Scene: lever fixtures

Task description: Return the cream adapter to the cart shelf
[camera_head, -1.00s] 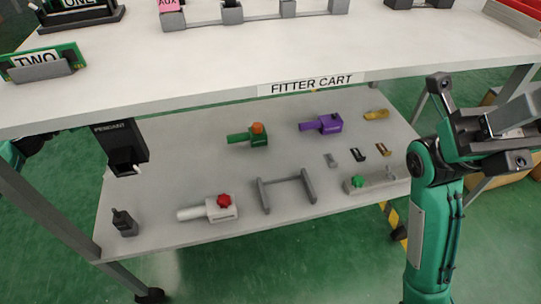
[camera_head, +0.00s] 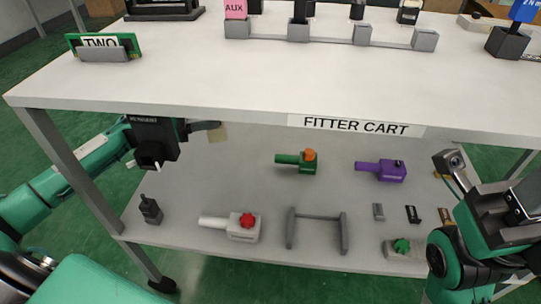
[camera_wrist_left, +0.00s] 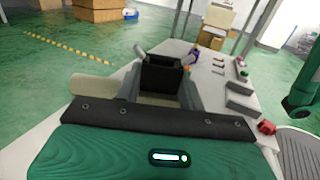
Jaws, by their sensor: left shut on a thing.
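The cream adapter (camera_head: 217,133) shows as a small tan piece at my left gripper (camera_head: 206,127), below the cart top and above the lower shelf. The black pendant holder hides most of that gripper. In the left wrist view a cream handle (camera_wrist_left: 93,88) sticks out to the left of my left gripper (camera_wrist_left: 160,88), which is shut on the adapter. A black block (camera_wrist_left: 163,74) shows between the fingers. The cart shelf (camera_head: 270,240) is the grey lower deck. My right gripper (camera_head: 500,215) is at the right edge; its jaws are unclear.
On the shelf are a white adapter with red knob (camera_head: 237,226), a grey rack (camera_head: 317,228), a green adapter (camera_head: 297,161), a purple adapter (camera_head: 382,171) and a dark small device (camera_head: 150,209). Bare shelf lies left of the green adapter.

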